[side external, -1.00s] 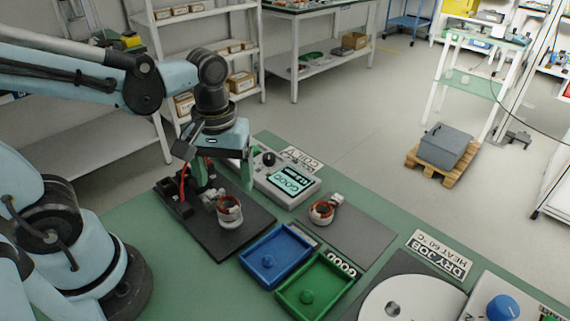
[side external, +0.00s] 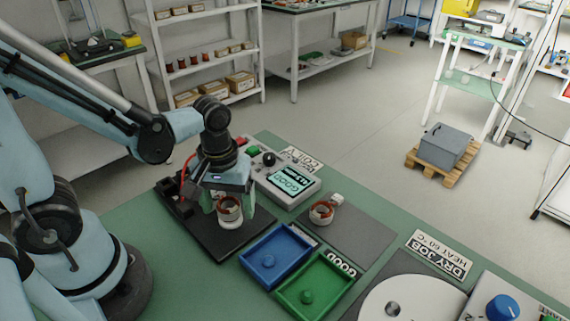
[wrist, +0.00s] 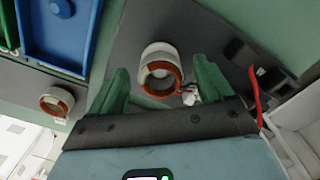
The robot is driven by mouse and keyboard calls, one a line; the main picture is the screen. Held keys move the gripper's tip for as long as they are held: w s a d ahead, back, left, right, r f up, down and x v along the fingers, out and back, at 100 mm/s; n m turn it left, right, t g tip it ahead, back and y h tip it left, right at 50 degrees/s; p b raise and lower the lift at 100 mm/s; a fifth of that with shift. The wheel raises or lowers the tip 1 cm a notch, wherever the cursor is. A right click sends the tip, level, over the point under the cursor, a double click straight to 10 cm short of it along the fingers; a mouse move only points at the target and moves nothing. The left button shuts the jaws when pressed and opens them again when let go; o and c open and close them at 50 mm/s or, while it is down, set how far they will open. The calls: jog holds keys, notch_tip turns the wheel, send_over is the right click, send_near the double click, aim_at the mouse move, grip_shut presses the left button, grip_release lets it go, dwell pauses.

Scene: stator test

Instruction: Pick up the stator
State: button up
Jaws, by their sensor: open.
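A white stator with copper windings (side external: 229,213) stands on the black test plate (side external: 208,236). My gripper (side external: 228,198) is open and low over it. In the wrist view the green fingers of my gripper (wrist: 161,70) are apart, one on each side of the stator (wrist: 148,55), with gaps visible between. A small white connector sits at the stator's lower right in that view. A second stator (side external: 321,213) lies on the grey mat (side external: 360,238), and it also shows at the left of the wrist view (wrist: 57,102).
A blue tray (side external: 276,254) and a green tray (side external: 314,288) stand beside the plate. A tester with a lit display (side external: 290,180) is behind. A red cable and black block (wrist: 275,78) are close to my gripper. A round white plate (side external: 410,300) lies at front right.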

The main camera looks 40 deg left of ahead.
jog(key=c, duration=1.3)
jog(key=shift+r, duration=0.1)
